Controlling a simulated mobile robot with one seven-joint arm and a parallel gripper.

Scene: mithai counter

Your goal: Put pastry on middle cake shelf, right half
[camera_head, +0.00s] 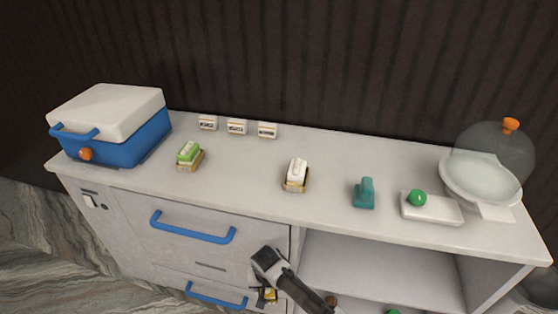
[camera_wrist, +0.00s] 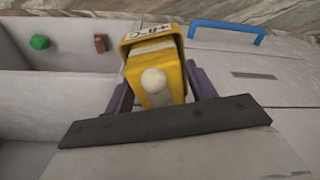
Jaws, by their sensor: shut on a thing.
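My gripper (camera_wrist: 162,92) is shut on a yellow-cased pastry (camera_wrist: 172,70) with a pale top and a round white knob. Its purple fingers lie on both sides of the case, and lettering shows on its far end. In the head view the held pastry (camera_head: 270,295) is low in front of the cabinet, partly hidden by my arm. An open shelf compartment (camera_head: 375,268) lies to its right under the countertop. I cannot tell which level is the middle cake shelf. A green piece (camera_wrist: 40,42) and a brown piece (camera_wrist: 99,43) sit inside the compartment.
The countertop (camera_head: 235,180) holds a blue cooler (camera_head: 125,138), a green-topped pastry (camera_head: 189,154), a white-topped pastry (camera_head: 297,173), small label blocks (camera_head: 237,126), a teal object (camera_head: 365,193), a white slab with a green ball (camera_head: 417,198), and a domed stand (camera_head: 485,180). Blue drawer handles (camera_head: 193,229) protrude left.

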